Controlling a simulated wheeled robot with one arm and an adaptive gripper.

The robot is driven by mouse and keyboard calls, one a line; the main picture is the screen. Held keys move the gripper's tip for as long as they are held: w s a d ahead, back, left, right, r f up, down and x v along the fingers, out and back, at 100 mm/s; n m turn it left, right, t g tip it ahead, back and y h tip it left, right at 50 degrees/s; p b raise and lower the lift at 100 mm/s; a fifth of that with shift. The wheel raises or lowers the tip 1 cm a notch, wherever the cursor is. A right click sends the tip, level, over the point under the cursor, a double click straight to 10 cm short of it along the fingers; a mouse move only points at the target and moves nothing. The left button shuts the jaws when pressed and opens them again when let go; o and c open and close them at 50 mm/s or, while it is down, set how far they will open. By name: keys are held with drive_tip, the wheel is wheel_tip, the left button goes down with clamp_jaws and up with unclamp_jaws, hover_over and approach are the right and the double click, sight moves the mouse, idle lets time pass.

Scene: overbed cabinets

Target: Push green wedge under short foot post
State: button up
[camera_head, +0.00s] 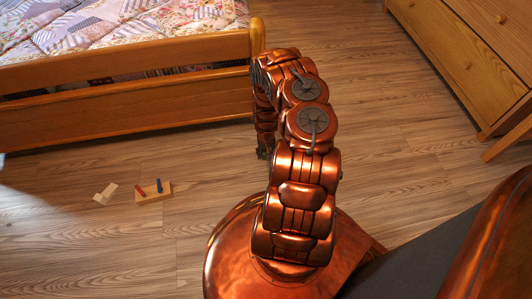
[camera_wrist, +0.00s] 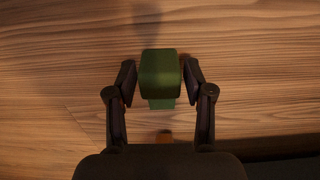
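The green wedge (camera_wrist: 160,75) shows in the wrist view between the two fingertips of my gripper (camera_wrist: 160,82). In the head view my gripper (camera_head: 264,152) points down near the floor beside the bed's corner, and the wedge cannot be made out there. The bed's corner post (camera_head: 257,36) stands behind my arm, which hides its lower end. I cannot tell which post is the short one.
The wooden bed (camera_head: 120,122) fills the upper left. Small blocks on a wooden board (camera_head: 152,194) and a pale piece (camera_head: 105,193) lie on the floor at left. A wooden drawer cabinet (camera_head: 465,60) stands at right. The floor (camera_head: 350,100) between is clear.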

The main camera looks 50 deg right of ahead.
clamp_jaws()
drive_tip(key=shift+w, duration=0.1)
drive_tip(key=shift+w+d+b, duration=0.8)
drive_tip(key=shift+w+b, duration=0.25)
drive_tip(key=shift+b, duration=0.2)
drive_tip(key=shift+w+d+b, duration=0.75)
drive_tip(key=shift+w+b, duration=0.25)
drive_tip(key=shift+b, duration=0.3)
drive_tip(key=shift+w+d+b, duration=0.8)
drive_tip(key=shift+w+b, duration=0.25)
drive_tip(key=shift+b, duration=0.2)
drive_tip(key=shift+o, duration=2.2)
unclamp_jaws()
drive_tip(key=shift+r, duration=0.15)
wheel_tip(320, 180, up, 12)
